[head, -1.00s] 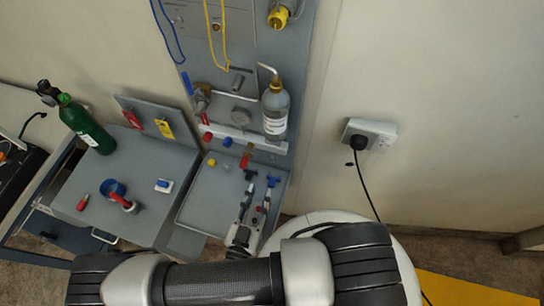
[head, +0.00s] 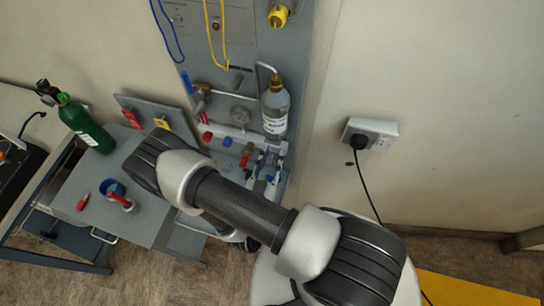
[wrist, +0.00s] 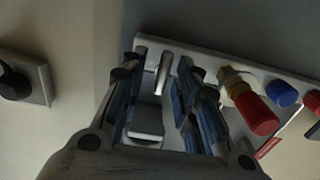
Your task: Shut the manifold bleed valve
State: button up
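The white manifold rail (head: 232,132) runs across the grey wall panel; it crosses the upper part of the wrist view (wrist: 225,72). A red-ended brass fitting (wrist: 254,110) sticks out from it, and shows as a small red part in the head view (head: 246,160). A slim silver lever-like part (wrist: 163,72) is near the rail's other end. No readable label shows which part is the bleed valve. My gripper (wrist: 163,90) is open. Its fingers straddle the silver part in the picture, with the red-ended fitting outside them; contact cannot be told.
A blue knob (wrist: 282,93) and red knob (wrist: 313,101) sit farther along the rail. A labelled bottle (head: 275,110) hangs above its end. A wall socket (head: 368,134) with a black cable is at right. A green cylinder (head: 87,128) stands on the left bench.

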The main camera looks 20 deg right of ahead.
jog(key=shift+c, duration=0.5)
grip_shut()
